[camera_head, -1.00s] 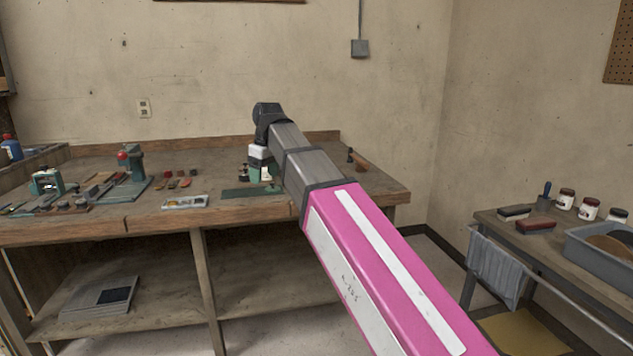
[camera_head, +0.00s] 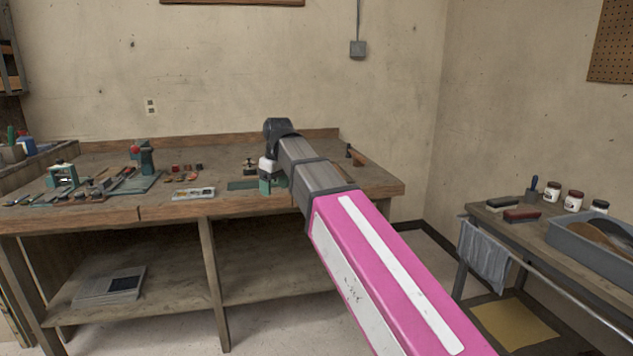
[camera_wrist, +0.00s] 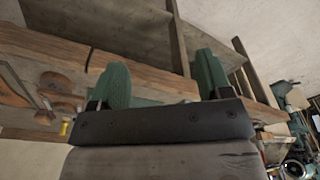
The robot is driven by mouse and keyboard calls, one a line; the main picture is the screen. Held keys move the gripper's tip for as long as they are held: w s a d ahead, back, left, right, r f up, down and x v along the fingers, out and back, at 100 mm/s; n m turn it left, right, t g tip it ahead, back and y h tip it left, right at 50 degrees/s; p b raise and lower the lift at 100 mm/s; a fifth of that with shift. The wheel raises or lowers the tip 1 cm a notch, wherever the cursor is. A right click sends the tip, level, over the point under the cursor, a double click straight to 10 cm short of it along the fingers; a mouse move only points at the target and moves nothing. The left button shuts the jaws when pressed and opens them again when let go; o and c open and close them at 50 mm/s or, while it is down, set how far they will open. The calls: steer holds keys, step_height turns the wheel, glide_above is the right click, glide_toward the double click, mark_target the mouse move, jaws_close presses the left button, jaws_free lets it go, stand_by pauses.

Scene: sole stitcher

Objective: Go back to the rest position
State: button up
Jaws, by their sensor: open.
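My gripper (camera_wrist: 162,80) shows in the wrist view as two green fingers set well apart, with nothing between them. In the head view my gripper (camera_head: 272,184) is small and partly hidden by my wrist and forearm. My pink and grey arm stretches out from the lower right.
A side table (camera_head: 480,212) at the right holds jars, brushes and a grey bin (camera_head: 590,243). Some floor shows between them.

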steer(key=s+d+f+m, duration=0.1)
steer(key=d+f+m, duration=0.2)
steer(key=d+f, duration=0.65)
steer(key=d+f+m, duration=0.2)
steer(key=d+f, duration=0.5)
steer(key=f, duration=0.6)
steer(key=s+d+f+m, duration=0.3)
steer(key=s+d+f, duration=0.2)
steer(key=d+f, duration=0.2)
steer(key=s+d+f+m+h, duration=0.1)
steer(key=s+d+f+m, duration=0.1)
steer(key=s+d+f, duration=0.3)
steer(key=d+f, duration=0.3)
steer(key=f, duration=0.2)
steer(key=shift+s+d+m+g, duration=0.15)
steer(key=shift+m+g, duration=0.25)
